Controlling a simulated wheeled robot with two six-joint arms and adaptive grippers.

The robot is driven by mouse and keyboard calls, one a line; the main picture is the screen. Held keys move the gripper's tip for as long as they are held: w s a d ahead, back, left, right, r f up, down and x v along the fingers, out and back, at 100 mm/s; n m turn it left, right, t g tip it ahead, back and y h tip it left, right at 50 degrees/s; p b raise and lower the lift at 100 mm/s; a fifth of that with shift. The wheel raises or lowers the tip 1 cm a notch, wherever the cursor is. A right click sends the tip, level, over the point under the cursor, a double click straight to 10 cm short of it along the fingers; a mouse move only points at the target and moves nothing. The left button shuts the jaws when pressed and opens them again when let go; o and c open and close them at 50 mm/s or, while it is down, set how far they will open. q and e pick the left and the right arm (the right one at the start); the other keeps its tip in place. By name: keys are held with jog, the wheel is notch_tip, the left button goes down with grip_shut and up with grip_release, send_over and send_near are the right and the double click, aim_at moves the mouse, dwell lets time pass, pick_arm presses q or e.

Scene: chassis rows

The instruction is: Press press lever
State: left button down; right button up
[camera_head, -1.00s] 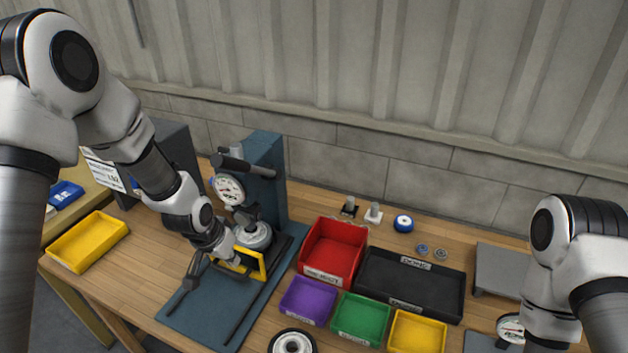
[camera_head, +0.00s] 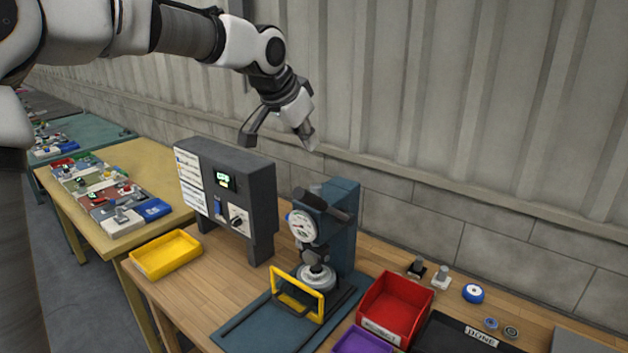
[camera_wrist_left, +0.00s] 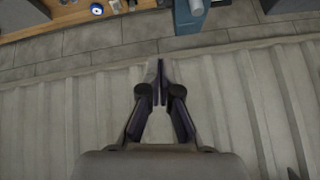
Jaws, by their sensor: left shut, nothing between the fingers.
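The press (camera_head: 343,235) is a blue column on a blue base plate, with a round dial gauge (camera_head: 301,226) on its front. Its press lever (camera_head: 309,199) is a dark bar with a thick dark grip, near the top of the column. A yellow guard frame (camera_head: 321,304) stands in front of the silver round part (camera_head: 317,279) under the press. My left gripper (camera_head: 309,142) is in the air above the lever, clear of it. It is shut and empty, its fingers together in the left wrist view (camera_wrist_left: 160,72). My right gripper is not in view.
A dark control box (camera_head: 262,205) stands left of the press. A yellow tray (camera_head: 166,254) lies at the table's left, red (camera_head: 391,310) and purple (camera_head: 362,342) bins to the right. The wall is close behind. Small parts, including a blue ring (camera_head: 473,293), lie at the back right.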

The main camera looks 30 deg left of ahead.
pick_arm(q)
jog(key=x, duration=0.9)
jog(key=shift+w+a+f, duration=0.1)
jog(key=shift+w+f, duration=0.05)
jog(key=shift+w, duration=0.1)
jog(key=s+f, duration=0.1)
jog(key=s+a+f, duration=0.1)
jog(key=f, duration=0.1)
jog(key=shift+s+f, duration=0.2)
jog(key=shift+s, duration=0.15)
jog(key=shift+w+f, duration=0.1)
jog(key=shift+w, duration=0.15)
